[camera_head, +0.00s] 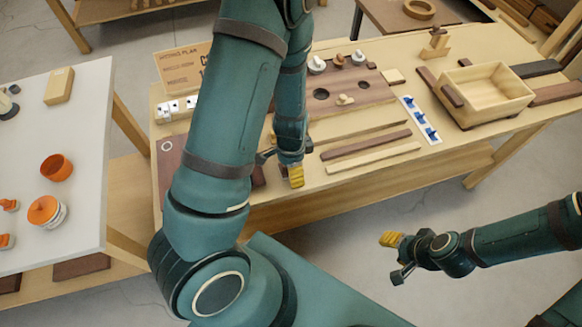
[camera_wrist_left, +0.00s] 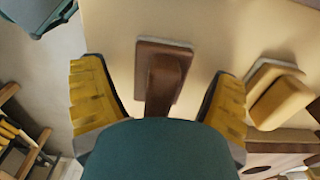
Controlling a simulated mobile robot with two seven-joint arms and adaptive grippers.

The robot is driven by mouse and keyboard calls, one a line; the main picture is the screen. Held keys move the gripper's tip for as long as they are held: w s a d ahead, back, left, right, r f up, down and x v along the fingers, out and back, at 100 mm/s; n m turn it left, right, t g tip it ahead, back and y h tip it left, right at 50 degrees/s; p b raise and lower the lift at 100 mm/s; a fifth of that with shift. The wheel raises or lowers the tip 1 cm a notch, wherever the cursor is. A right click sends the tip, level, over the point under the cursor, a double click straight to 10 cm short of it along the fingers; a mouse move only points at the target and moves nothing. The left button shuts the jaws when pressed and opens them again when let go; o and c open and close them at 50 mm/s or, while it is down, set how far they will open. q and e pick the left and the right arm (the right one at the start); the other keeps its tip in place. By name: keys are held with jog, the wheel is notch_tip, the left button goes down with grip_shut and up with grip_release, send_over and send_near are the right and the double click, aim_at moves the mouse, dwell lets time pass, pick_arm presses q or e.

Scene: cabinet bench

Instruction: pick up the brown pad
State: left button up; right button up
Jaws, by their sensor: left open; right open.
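The brown pad (camera_wrist_left: 160,72) is a flat dark brown block with a raised grip and a pale underside. In the left wrist view it lies on the bench between the two yellow fingers of my open left gripper (camera_wrist_left: 160,88), with space on both sides. In the head view my left gripper (camera_head: 289,176) is low over the bench's front edge, and the pad is mostly hidden there. My right gripper (camera_head: 395,257) is open and empty, off the bench's front, above the floor.
A tan pad (camera_wrist_left: 275,95) lies right of the brown pad in the wrist view. Wood strips (camera_head: 366,145), a blue-clipped white rack (camera_head: 421,121) and a wooden box (camera_head: 490,97) are on the bench. A white table (camera_head: 90,120) stands left.

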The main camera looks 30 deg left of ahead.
pick_arm(q)
jog(key=c, duration=1.3)
jog(key=shift+r, duration=0.1)
notch_tip(320, 180, up, 10)
jog(key=p, duration=0.3)
jog(key=shift+p, duration=0.35)
jog(key=o, duration=0.4)
jog(key=c, duration=0.6)
jog(key=shift+o, duration=0.2)
